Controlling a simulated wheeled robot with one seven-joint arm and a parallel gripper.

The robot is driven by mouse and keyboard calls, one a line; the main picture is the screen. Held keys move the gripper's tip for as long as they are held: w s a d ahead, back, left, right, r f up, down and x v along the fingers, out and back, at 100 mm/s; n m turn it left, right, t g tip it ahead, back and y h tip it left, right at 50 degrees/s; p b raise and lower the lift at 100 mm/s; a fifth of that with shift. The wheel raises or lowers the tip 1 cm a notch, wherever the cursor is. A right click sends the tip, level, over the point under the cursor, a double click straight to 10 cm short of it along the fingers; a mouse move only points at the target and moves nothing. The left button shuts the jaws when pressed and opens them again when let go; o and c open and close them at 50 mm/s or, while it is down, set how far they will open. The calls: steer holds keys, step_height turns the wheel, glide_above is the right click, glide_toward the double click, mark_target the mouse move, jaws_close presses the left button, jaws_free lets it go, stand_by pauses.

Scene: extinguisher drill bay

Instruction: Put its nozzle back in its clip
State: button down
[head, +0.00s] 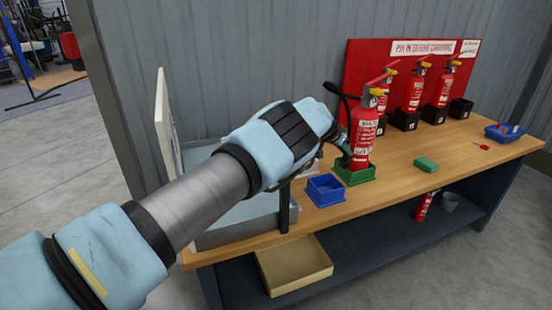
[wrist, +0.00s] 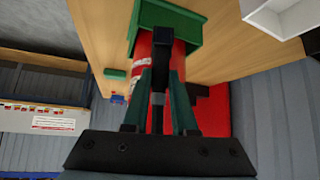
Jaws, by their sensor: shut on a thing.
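A red fire extinguisher (head: 364,130) with a yellow part near its top stands upright in a green tray (head: 356,176) on the wooden bench. Its black hose (head: 336,90) loops out to the left from the top and down behind my gripper (head: 343,152). In the wrist view my gripper (wrist: 160,100) is shut on the black nozzle (wrist: 166,45), beside the red body (wrist: 142,55). The nozzle's wider end points toward the green tray (wrist: 191,25). My arm covers much of the nozzle in the head view. I cannot make out the clip.
A blue bin (head: 325,190) stands left of the green tray. A green block (head: 426,164) lies to the right. Several extinguishers in black holders stand behind, before a red board (head: 358,60). A blue tray (head: 504,132) sits far right. The bench front between is clear.

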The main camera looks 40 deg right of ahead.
steer(key=c, duration=0.6)
jaws_free()
steer(key=b+v, duration=0.2)
steer(key=v, duration=0.8)
steer(key=shift+a+r, duration=0.3)
